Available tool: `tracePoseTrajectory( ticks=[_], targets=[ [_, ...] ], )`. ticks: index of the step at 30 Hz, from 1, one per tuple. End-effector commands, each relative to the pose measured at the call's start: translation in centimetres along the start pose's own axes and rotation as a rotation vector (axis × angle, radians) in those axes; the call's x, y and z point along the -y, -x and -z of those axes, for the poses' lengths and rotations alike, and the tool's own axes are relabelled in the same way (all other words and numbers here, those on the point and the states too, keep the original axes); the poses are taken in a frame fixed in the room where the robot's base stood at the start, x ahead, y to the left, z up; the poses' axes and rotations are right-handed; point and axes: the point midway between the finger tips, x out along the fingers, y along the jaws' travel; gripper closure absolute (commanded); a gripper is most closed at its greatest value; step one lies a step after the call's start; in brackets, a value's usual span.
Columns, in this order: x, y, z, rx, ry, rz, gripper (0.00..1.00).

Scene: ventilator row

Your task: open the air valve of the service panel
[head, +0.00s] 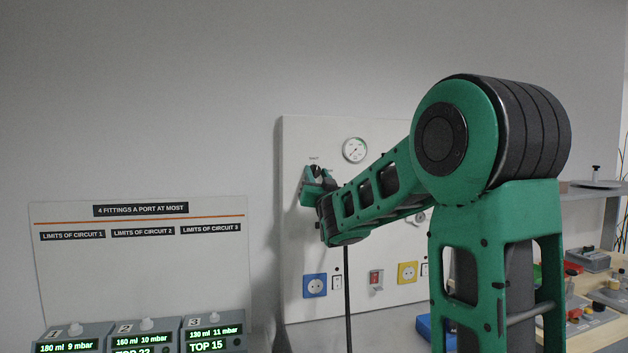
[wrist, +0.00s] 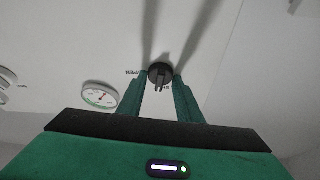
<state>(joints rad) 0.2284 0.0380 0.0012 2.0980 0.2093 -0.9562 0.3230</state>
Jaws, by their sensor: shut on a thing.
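The white service panel (head: 300,240) stands upright against the wall in the head view. Its air valve is a small dark round knob with a raised grip, clear in the wrist view (wrist: 160,72), at the panel's upper left in the head view. My gripper (wrist: 160,84) has one green finger on each side of the knob and is shut on it. In the head view my gripper (head: 317,174) is at the panel's upper left, and it partly hides the knob. A small label beside the knob is too small to read.
A round pressure gauge (head: 354,150) is right of the valve. Sockets (head: 315,286) and a red switch (head: 376,280) sit lower on the panel. Several numbered display units (head: 140,340) stand at the lower left. A bench with parts (head: 590,305) is at the right.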

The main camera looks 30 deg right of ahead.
Motion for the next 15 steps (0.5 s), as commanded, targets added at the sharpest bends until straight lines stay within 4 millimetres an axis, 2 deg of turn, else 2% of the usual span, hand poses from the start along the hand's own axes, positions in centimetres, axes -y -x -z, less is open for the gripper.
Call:
tracePoseTrajectory(
  ticks=[15],
  targets=[
    [0.54,-0.01,-0.01,0.002,-0.409,-0.166,0.9]
  ],
)
